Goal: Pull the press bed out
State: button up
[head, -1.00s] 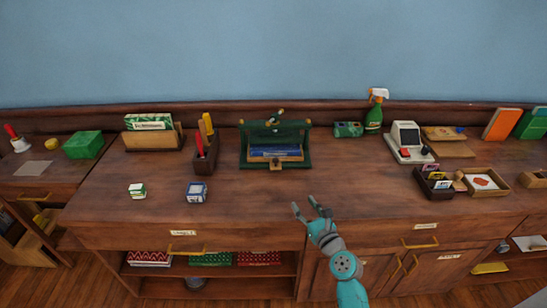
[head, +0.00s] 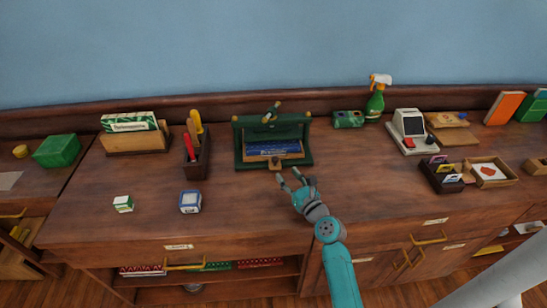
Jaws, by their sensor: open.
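The green press (head: 272,127) stands at the back of the wooden counter, near the wall, with a handle on its top bar. Its wooden bed (head: 292,157) lies low inside the frame with a blue book (head: 273,148) on it. A small knob (head: 276,165) sits at the front middle of the bed. My gripper (head: 289,179) is open and empty, just in front of the press and slightly right of the knob. Its fingers point toward the knob; I cannot tell whether they touch it.
A pen holder (head: 196,158) stands left of the press. Two small boxes, one green and white (head: 123,204) and one blue and white (head: 190,201), lie at front left. The counter (head: 245,215) before the press is clear.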

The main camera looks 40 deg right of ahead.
aim_at(277, 161)
jog(key=x, duration=0.9)
jog(key=shift+w, duration=0.2)
grip_shut()
